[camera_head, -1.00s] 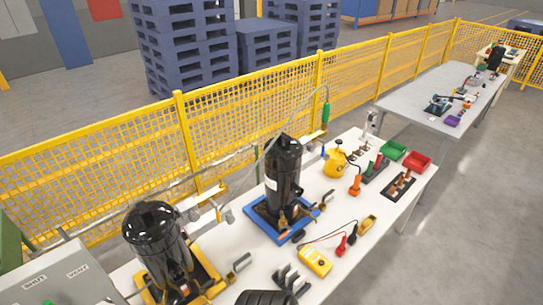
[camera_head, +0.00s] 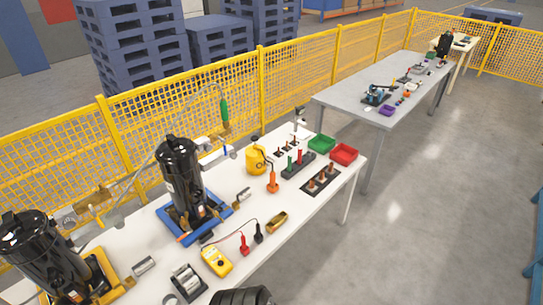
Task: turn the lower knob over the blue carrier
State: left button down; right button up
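The blue carrier (camera_head: 174,233) lies on the white table with a black compressor (camera_head: 181,172) upright on it. Behind and to the right of the compressor, a small blue-and-white fitting (camera_head: 217,155) sits low at the rail. A green cylindrical part (camera_head: 224,109) hangs on a hose above it. I cannot tell which of these small parts is the lower knob, or how it is turned. Neither of my grippers can be made out. A black ribbed shape (camera_head: 242,297) is cut off by the bottom edge.
A yellow carrier (camera_head: 98,267) with another black compressor (camera_head: 45,258) stands at left. A yellow meter (camera_head: 216,260), a yellow bottle (camera_head: 256,160), a green bin (camera_head: 321,144) and a red bin (camera_head: 344,154) are on the table. A yellow fence (camera_head: 300,80) runs behind. Floor at right is clear.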

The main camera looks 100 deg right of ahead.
aim_at(233, 155)
jog(key=k, duration=0.5)
jog(key=z, duration=1.65)
jog(key=i, duration=0.2)
jog(key=z, duration=0.15)
